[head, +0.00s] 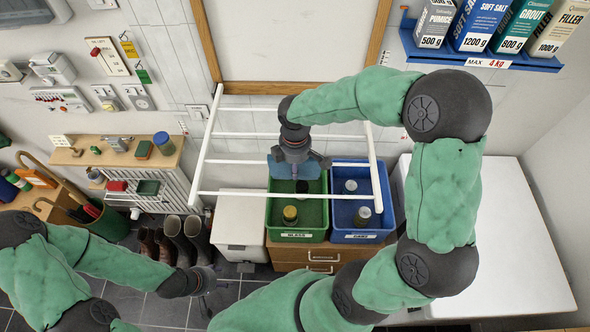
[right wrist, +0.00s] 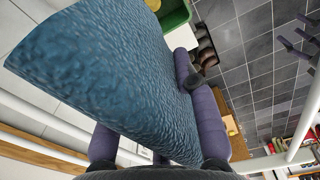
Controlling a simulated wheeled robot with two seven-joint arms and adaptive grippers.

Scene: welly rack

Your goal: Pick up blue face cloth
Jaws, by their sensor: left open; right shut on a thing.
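The blue face cloth (head: 284,170) is in the grip of my right gripper (head: 297,173), among the bars of the white drying rack (head: 270,195). In the right wrist view the cloth (right wrist: 110,70) is a large, textured blue sheet between the purple fingers, filling much of the left side. I cannot tell whether it touches a rack bar. My left gripper (head: 218,284) is open and empty, low over the floor at the lower left, far from the cloth.
Below the rack stand a green bin (head: 296,236) and a blue bin (head: 360,237) with jars in them, on a wooden drawer unit (head: 318,255). A white box (head: 240,225) and boots (head: 180,240) are to the left. A white worktop (head: 500,250) is at right.

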